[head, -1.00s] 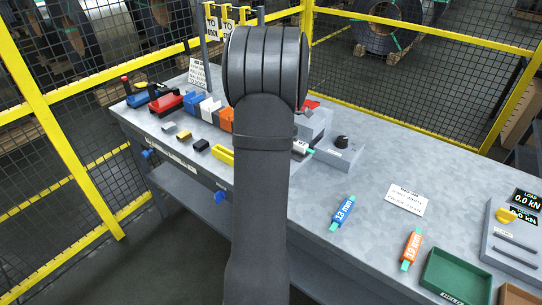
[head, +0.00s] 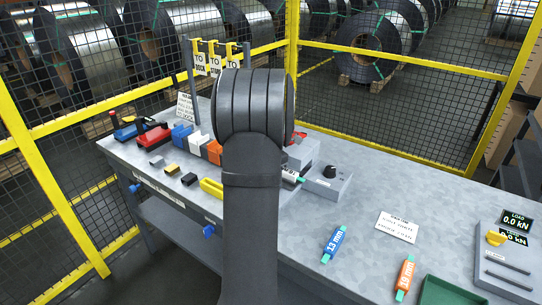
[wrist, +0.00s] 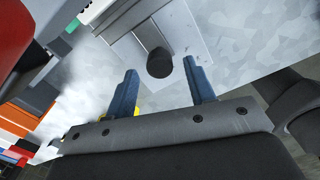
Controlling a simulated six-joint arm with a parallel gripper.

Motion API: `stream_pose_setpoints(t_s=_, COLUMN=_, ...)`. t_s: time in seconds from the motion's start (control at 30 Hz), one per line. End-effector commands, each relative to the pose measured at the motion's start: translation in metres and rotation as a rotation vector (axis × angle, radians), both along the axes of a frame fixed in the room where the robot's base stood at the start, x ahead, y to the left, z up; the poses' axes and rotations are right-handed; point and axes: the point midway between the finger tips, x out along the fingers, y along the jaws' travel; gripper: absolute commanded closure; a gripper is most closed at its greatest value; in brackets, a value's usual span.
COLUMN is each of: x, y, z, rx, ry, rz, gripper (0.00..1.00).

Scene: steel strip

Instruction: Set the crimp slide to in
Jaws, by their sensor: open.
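A grey block with a black knob (head: 330,171) stands on the bench just right of my arm in the head view. It appears to be the crimp slide. In the wrist view the black knob (wrist: 160,62) sits at the end of a grey slot or bar on a pale plate (wrist: 190,30). My gripper (wrist: 163,83) is open, with its two blue-grey fingers on either side of the knob's line and nothing between the tips. The knob looks just beyond the fingertips, apart from them. In the head view my arm hides the gripper. I cannot read any in/out marking.
A grey housing (head: 302,152) adjoins the block on its left. Blue (head: 334,243) and orange (head: 404,278) tagged pieces, a white card (head: 397,227) and a green tray (head: 450,291) lie to the right. Several coloured blocks stand left of my arm. Yellow-framed mesh fence stands behind the bench.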

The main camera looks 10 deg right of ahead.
Motion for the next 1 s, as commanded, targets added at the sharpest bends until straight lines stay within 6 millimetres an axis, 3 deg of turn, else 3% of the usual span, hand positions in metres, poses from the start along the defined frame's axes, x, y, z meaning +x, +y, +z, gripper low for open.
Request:
stream_pose_setpoints(t_s=0.6, x=0.0, y=0.0, z=0.138, rx=0.0, ry=-0.002, rz=0.0, gripper=0.51)
stream_pose_setpoints(t_s=0.8, x=0.0, y=0.0, z=0.16, rx=0.0, ry=-0.001, rz=0.0, gripper=0.51)
stream_pose_setpoints(t_s=1.0, x=0.0, y=0.0, z=0.164, rx=0.001, ry=0.0, rz=0.0, gripper=0.51)
